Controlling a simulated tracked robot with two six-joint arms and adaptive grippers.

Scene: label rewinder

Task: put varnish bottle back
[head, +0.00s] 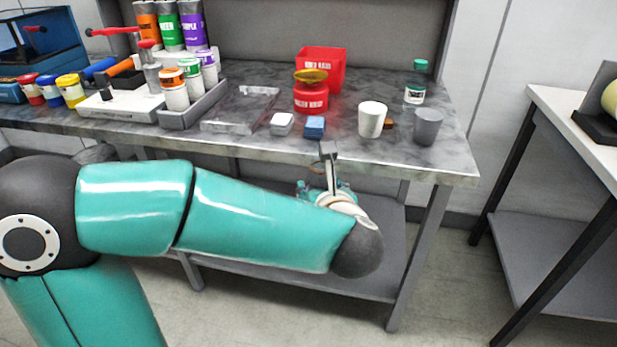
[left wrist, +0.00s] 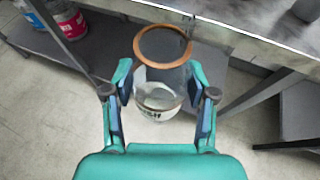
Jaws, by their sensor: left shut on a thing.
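The varnish bottle (left wrist: 160,100) is a clear container with a copper-coloured ring at its top and a white label ending in "SH". My left gripper (left wrist: 158,88) is shut on it, one finger on each side. In the head view, my left gripper (head: 322,192) is in front of the bench's front edge, below the top surface. My right gripper is not in view.
The grey bench (head: 440,158) holds a white cup (head: 372,119), a grey cup (head: 427,126), a green-capped clear bottle (head: 415,94), a red bin (head: 322,62) and a red can (head: 310,97). Blue (head: 314,127) and white (head: 282,123) blocks lie near the front edge. A lower shelf (head: 385,268) runs beneath.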

